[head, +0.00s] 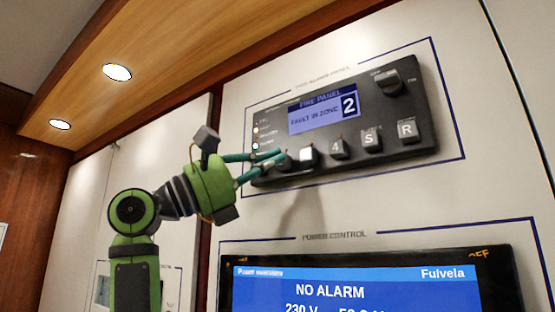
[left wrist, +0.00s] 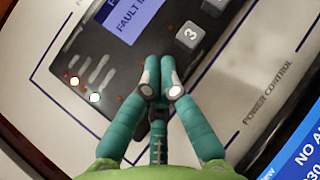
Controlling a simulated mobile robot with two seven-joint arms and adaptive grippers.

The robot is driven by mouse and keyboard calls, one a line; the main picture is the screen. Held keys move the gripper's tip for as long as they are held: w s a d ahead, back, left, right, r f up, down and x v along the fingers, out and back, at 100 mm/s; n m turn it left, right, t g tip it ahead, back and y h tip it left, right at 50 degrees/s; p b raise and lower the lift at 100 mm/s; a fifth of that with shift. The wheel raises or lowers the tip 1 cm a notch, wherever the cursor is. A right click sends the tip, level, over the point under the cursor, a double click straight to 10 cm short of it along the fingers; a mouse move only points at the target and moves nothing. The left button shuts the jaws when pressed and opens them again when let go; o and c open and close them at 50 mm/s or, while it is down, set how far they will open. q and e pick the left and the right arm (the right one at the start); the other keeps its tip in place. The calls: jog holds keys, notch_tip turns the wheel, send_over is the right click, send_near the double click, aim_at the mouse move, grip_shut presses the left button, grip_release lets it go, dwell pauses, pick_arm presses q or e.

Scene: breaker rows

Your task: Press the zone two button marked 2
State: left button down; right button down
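The fire panel (head: 345,120) is a dark box on the wall. Its blue screen (head: 322,113) reads "FAULT IN ZONE" with a large 2. Along its lower edge is a button row, with a pale button (head: 307,155), then 4, S and R. The button marked 3 (left wrist: 188,35) shows in the left wrist view. The button marked 2 cannot be made out; my fingers cover the part of the row beside 3. My left gripper (head: 279,156) is at the row's left end, its fingertips (left wrist: 160,78) together and empty. Contact with a button cannot be told. My right gripper is out of view.
A rotary switch (head: 389,80) sits at the panel's upper right. Small indicator lights (left wrist: 85,90) are left of the screen. Below is a power control display (head: 360,285) reading "NO ALARM". A wooden overhang (head: 170,60) runs above.

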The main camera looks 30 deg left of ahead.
pick_arm(q)
jog(key=shift+w, duration=0.35)
jog(key=shift+s, duration=0.4)
jog(key=shift+f, duration=0.1)
jog(key=s+b, duration=0.1)
jog(key=s, duration=0.1)
jog(key=s+b, duration=0.1)
jog(key=s, duration=0.1)
jog(key=s+b, duration=0.1)
jog(key=s, duration=0.1)
jog(key=shift+a, duration=0.25)
